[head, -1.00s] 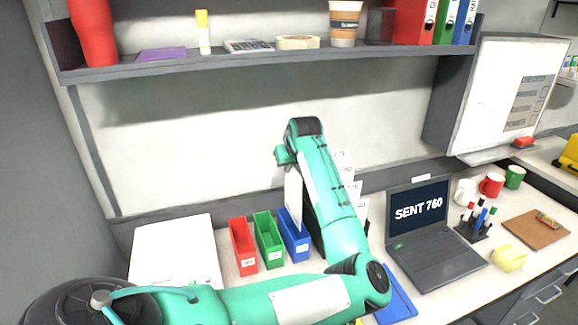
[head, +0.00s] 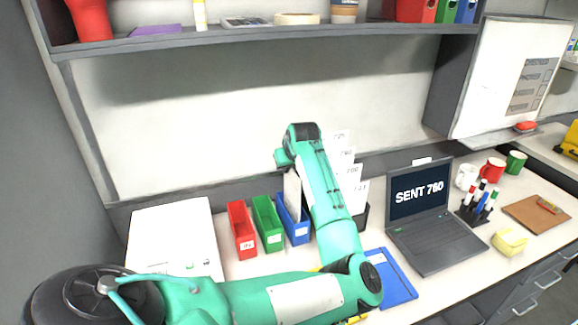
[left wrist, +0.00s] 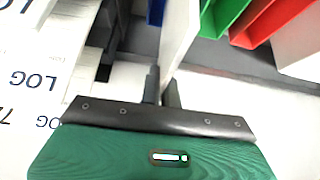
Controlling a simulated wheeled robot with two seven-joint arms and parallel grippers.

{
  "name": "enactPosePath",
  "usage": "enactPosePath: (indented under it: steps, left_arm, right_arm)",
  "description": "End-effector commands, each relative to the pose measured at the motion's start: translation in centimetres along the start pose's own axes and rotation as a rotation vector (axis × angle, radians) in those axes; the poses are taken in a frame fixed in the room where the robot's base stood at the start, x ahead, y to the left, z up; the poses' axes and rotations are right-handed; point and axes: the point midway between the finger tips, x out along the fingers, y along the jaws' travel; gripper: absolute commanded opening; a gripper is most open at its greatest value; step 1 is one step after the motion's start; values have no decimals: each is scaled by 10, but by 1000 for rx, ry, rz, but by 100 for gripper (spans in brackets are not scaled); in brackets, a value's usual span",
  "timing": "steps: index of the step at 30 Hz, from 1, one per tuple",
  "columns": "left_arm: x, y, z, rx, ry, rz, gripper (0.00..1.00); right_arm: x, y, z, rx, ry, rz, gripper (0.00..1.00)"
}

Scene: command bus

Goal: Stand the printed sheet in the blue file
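My left gripper (head: 290,172) is shut on the printed sheet (head: 292,193), a thin white sheet held upright. In the left wrist view the fingertips (left wrist: 163,85) pinch the sheet (left wrist: 180,38) near its edge. The blue file (head: 297,233) is a narrow open-topped box, standing right of the green and red ones. The sheet's lower end is at the blue file's mouth and overlaps it in the head view; how deep it sits is unclear. A bit of the blue file (left wrist: 155,12) shows beside the sheet in the wrist view. My right gripper is not in view.
The green file (head: 269,225) and red file (head: 242,232) stand close on the left. Other printed sheets (head: 354,190) stand in a dark rack behind my arm. A laptop (head: 437,240), blue folder (head: 392,280) and white box (head: 172,237) are on the desk.

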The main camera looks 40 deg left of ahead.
Motion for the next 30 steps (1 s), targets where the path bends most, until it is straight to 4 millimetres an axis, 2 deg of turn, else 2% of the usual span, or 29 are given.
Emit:
enactPosePath:
  steps: [2,7,18,23,30]
  left_arm:
    - [0,0,0,0,0,0,0]
    - [0,0,0,0,0,0,28]
    - [-6,0,0,0,0,0,28]
    - [-30,0,0,-1,2,1,28]
    - [-86,1,1,-2,2,3,28]
  right_arm:
    - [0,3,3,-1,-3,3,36]
    - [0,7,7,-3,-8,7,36]
    - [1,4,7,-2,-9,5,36]
    - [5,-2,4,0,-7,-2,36]
    - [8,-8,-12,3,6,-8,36]
